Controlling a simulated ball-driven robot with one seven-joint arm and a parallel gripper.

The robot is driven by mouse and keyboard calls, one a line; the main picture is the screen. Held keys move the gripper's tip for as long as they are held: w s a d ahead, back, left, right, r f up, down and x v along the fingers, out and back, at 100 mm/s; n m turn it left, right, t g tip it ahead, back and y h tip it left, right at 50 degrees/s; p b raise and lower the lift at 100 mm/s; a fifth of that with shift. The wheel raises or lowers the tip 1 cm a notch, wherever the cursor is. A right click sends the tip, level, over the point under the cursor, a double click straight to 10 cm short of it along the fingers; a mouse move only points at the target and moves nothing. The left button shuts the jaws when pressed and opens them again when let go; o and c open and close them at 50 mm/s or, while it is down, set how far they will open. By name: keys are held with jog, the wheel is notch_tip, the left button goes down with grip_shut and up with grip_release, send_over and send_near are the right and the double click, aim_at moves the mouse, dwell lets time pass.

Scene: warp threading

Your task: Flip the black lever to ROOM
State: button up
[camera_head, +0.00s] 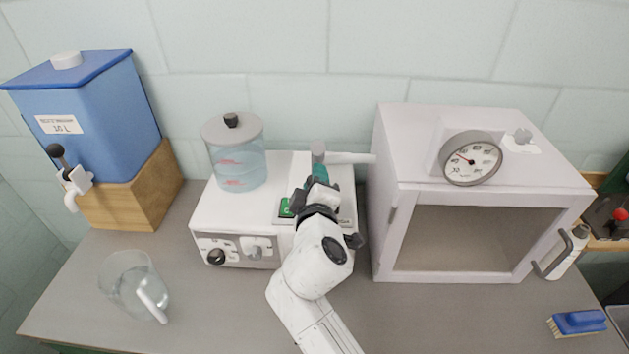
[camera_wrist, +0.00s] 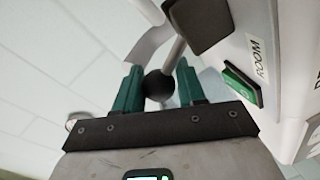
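A black ball knob (camera_wrist: 159,85) on a thin grey rod shows in the wrist view; it appears to be the lever's end. It sits between the two green fingers of my gripper (camera_wrist: 160,88). The fingers are apart, one on each side of the knob; I cannot tell whether they touch it. The word ROOM (camera_wrist: 258,58) is printed on the white housing to the right, beside a green plate (camera_wrist: 241,86). In the head view, my gripper (camera_head: 318,183) is over the white machine (camera_head: 215,215)'s right part and hides the lever.
A white cabinet (camera_head: 385,220) with a dial gauge (camera_head: 471,159) stands close to the right of my gripper. A clear water tank (camera_head: 237,165) stands on the machine's left. A blue dispenser (camera_head: 95,115) and a glass jug (camera_head: 125,280) are farther left.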

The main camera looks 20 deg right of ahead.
jog(key=o, duration=0.3)
jog(key=b+v, duration=0.1)
jog(key=v, duration=0.9)
jog(key=shift+s+a+r+b, duration=0.1)
jog(key=shift+s+b, duration=0.2)
jog(key=shift+s, duration=0.1)
